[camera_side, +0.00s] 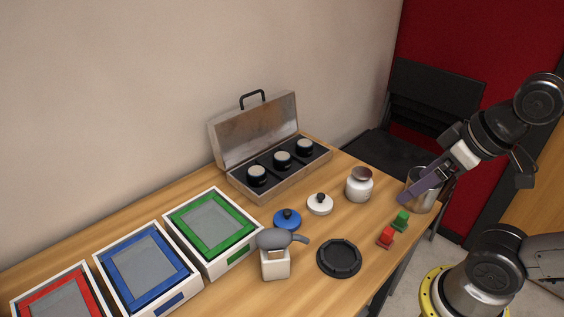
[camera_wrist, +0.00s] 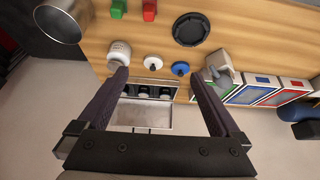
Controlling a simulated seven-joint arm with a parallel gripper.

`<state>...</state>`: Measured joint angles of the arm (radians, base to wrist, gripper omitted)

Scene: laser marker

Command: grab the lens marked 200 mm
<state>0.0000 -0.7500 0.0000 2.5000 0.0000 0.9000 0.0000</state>
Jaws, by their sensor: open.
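An open metal case (camera_side: 240,133) stands at the back of the table against the wall. No focal-length marking is legible, so I cannot tell which is 200 mm. My gripper (camera_wrist: 160,75) is open and empty. In the side view it is right of the case, high by the metal can.
A metal can (camera_side: 421,190), white jar (camera_side: 359,186), white lid (camera_side: 320,204), blue lid (camera_side: 287,219), black round tray (camera_side: 339,258), red block (camera_side: 386,237) and green block (camera_side: 401,221) occupy the right half.

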